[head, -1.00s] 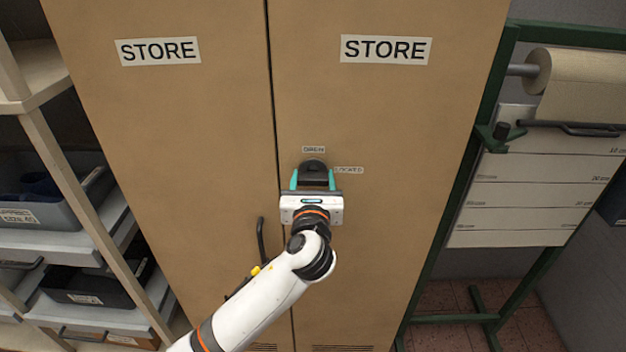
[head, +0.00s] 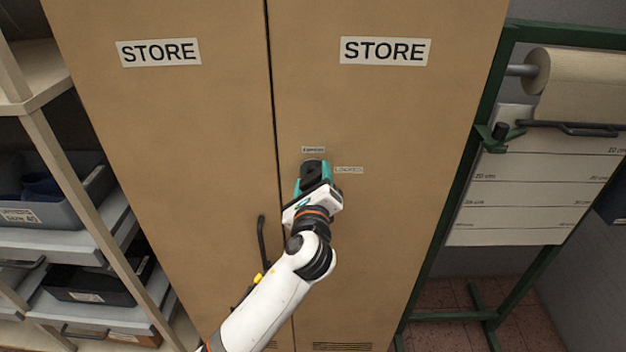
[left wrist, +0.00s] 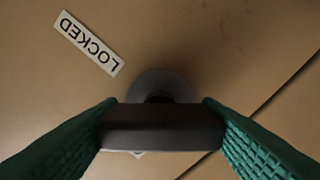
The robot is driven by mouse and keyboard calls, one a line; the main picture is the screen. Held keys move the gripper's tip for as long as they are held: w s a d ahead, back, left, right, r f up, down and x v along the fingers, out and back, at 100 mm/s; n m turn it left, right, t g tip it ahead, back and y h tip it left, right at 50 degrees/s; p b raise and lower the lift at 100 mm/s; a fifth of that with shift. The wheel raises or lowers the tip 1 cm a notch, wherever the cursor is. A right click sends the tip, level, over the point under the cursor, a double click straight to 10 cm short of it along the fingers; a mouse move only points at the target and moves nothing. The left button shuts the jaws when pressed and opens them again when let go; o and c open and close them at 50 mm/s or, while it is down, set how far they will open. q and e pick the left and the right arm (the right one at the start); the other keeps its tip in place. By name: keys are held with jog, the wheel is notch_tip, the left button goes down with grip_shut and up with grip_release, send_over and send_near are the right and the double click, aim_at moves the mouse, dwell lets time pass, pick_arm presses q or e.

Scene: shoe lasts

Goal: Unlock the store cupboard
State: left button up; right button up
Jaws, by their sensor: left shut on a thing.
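The store cupboard (head: 380,120) has two tall brown doors marked STORE. A dark turn knob (head: 314,167) sits on the right door near the seam. A small label stands above the knob, and a LOCKED label (head: 348,170) is to its right; this label also shows in the left wrist view (left wrist: 90,45). My left gripper (head: 312,179) is shut on the knob's dark bar (left wrist: 162,128), with a green finger on each side, and is tilted in the head view. The gripper partly hides the knob. My right gripper is out of view.
A black door handle (head: 262,242) is on the left door beside my left arm. Shelves with grey bins (head: 45,208) stand at the left. A green frame with a paper roll (head: 580,80) stands at the right.

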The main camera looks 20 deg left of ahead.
pick_arm(q)
jog(key=n, duration=0.4)
jog(key=shift+f+n+b, duration=0.1)
jog(key=shift+n+b, duration=0.2)
jog(key=shift+b, duration=0.1)
jog(key=n+b, duration=0.1)
jog(key=n, duration=0.3)
jog(key=shift+n, duration=0.4)
jog(key=o, duration=1)
jog(key=b+v, duration=0.3)
jog(key=v, duration=0.9)
